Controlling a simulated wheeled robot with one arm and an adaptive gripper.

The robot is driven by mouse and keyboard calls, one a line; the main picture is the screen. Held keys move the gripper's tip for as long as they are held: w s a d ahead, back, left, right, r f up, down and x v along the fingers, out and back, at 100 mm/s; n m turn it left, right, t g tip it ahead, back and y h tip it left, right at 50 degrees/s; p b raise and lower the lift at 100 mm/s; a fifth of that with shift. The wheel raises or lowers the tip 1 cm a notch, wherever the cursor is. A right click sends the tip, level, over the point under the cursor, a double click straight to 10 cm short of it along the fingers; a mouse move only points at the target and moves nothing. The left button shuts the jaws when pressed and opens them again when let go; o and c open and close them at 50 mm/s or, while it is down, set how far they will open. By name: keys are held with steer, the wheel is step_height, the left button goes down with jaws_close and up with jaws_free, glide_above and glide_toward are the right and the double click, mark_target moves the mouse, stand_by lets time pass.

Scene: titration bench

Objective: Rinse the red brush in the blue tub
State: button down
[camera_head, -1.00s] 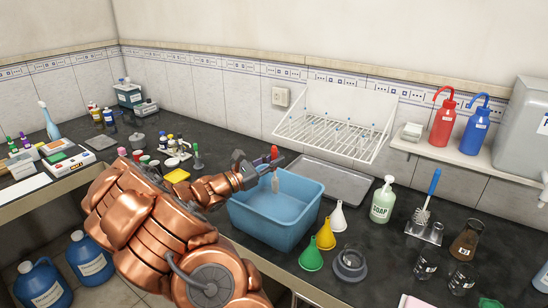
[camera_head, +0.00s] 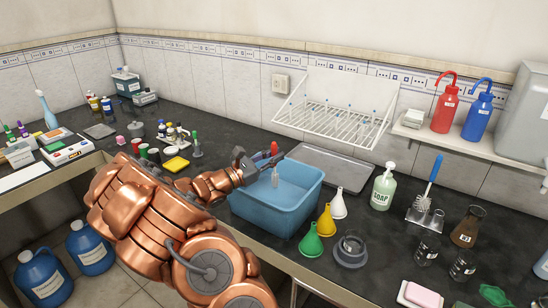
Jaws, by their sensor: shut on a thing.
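The blue tub (camera_head: 277,209) stands on the dark bench near the middle of the view. The red brush (camera_head: 274,150) has a red handle on top and pale bristles below. It hangs roughly upright over the left rear part of the tub. My gripper (camera_head: 268,158) is shut on its handle. The bristle end (camera_head: 275,178) shows against the inner wall of the tub. I cannot tell whether it touches water, as the tub's floor is mostly hidden by its front wall.
A grey tray (camera_head: 330,167) lies behind the tub, under a white drying rack (camera_head: 335,112). Funnels (camera_head: 325,222) and a soap bottle (camera_head: 383,188) stand right of it. A blue-handled brush (camera_head: 430,185) stands in a holder farther right. A yellow sponge (camera_head: 177,164) lies left.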

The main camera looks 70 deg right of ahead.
steer(key=shift+r, duration=0.1)
steer(key=shift+r+p, duration=3)
steer(key=shift+r, duration=1.85)
steer(key=shift+r+p, duration=1.3)
steer(key=shift+r, duration=0.75)
